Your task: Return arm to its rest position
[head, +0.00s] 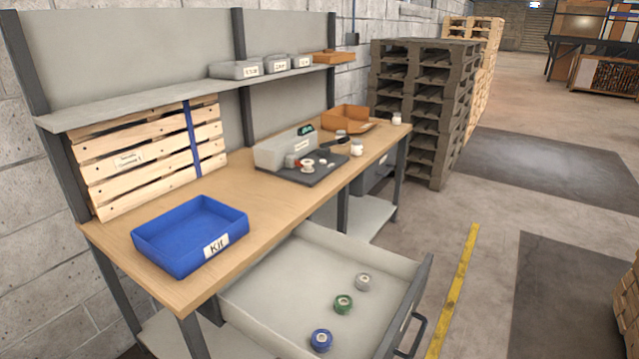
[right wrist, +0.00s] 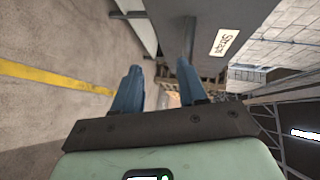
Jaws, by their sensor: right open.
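My right gripper (right wrist: 159,66) shows in the right wrist view with its two blue fingers spread apart. Nothing is between the fingers. It is clear of the floor, and a grey panel with a white label (right wrist: 224,42) lies beyond it. Neither gripper shows in the head view, so my left gripper is out of sight. The wooden workbench (head: 262,198) stands ahead in the head view. Its drawer (head: 275,292) is pulled out, with a blue tape roll (head: 321,341), a green roll (head: 343,304) and a grey roll (head: 363,282) inside.
A blue Kit tray (head: 165,252) sits at the bench's near end. A grey machine (head: 283,151) and an orange bin (head: 345,117) stand farther along. Grey bins (head: 240,69) are on the shelf. Stacked pallets (head: 427,105) stand behind. The floor right of the drawer is clear.

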